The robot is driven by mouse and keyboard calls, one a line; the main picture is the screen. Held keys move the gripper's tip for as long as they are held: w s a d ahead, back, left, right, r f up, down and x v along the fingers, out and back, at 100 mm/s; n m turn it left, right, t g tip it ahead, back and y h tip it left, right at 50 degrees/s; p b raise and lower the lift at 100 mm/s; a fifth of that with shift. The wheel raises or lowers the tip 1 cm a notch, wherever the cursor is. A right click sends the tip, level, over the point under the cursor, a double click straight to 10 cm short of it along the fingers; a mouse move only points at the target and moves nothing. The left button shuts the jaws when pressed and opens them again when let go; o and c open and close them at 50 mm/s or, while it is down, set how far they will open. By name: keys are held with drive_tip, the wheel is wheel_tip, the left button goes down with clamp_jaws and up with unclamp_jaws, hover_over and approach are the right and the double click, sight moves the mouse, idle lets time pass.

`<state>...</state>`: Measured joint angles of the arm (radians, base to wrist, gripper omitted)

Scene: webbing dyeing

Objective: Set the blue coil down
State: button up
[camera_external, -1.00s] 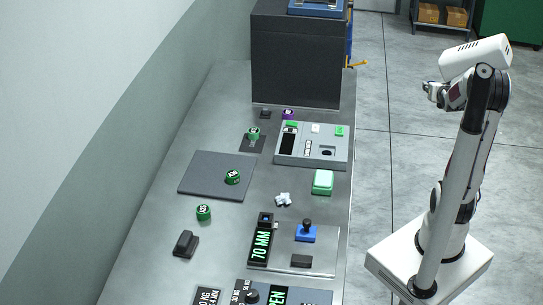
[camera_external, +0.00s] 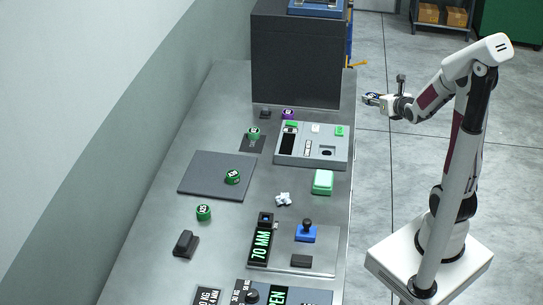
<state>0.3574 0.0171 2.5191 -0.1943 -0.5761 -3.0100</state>
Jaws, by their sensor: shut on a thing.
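My gripper (camera_external: 377,99) is in the air beyond the right edge of the metal table, level in the picture with the lower part of the dark cabinet. It is shut on a small, dark blue and white piece at its tip, which looks like the blue coil (camera_external: 370,98). The piece is tiny here and partly hidden by the fingers. Green coils stand on the table: one on the dark grey mat (camera_external: 207,166), one on a small dark pad, and one on bare metal. A purple coil (camera_external: 288,114) stands by the cabinet's foot.
The dark cabinet (camera_external: 295,65) stands at the table's far end. A grey control panel (camera_external: 337,157) and a green-topped block (camera_external: 323,182) line the right side. Much of the grey mat is clear.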

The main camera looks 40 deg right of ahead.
drive_tip(key=w+a+f+n+g+y, duration=0.1)
drive_tip(key=w+a+f+n+y, duration=0.15)
drive_tip(key=a, duration=1.15)
drive_tip(key=w+a+f+n+y, duration=0.2)
drive_tip(key=w+a+n+y, duration=0.15)
drive_tip(key=a, duration=0.95)
drive_tip(key=w+a+f+n+g+y, duration=0.1)
drive_tip(key=w+a+f+n+y, duration=0.2)
drive_tip(key=a, duration=1.1)
drive_tip(key=s+a+f+n+g+y, duration=0.2)
drive_tip(key=s+a, duration=0.4)
drive_tip(key=a, duration=0.6)
drive_tip(key=s+a+f+n+g+y, duration=0.1)
drive_tip(key=s+a, duration=0.5)
drive_tip(key=a, duration=0.6)
drive_tip(key=s+a+f+n+g+y, duration=0.2)
drive_tip(key=s+a+n+g+y, duration=0.2)
drive_tip(key=a, duration=0.9)
drive_tip(key=shift+s+a+f+n, duration=0.1)
drive_tip(key=shift+s+f+n, duration=0.1)
drive_tip(key=shift+s+n, duration=0.3)
drive_tip(key=shift+s+f+n, duration=0.15)
drive_tip(key=shift+s+n, duration=0.15)
drive_tip(key=shift+s, duration=0.3)
drive_tip(key=s+a+r+n+g, duration=0.1)
drive_tip(key=a+r, duration=0.2)
drive_tip(key=a, duration=0.2)
drive_tip(key=shift+s+a, duration=0.2)
drive_tip(key=shift+s, duration=0.15)
drive_tip(key=shift+f, duration=3.05)
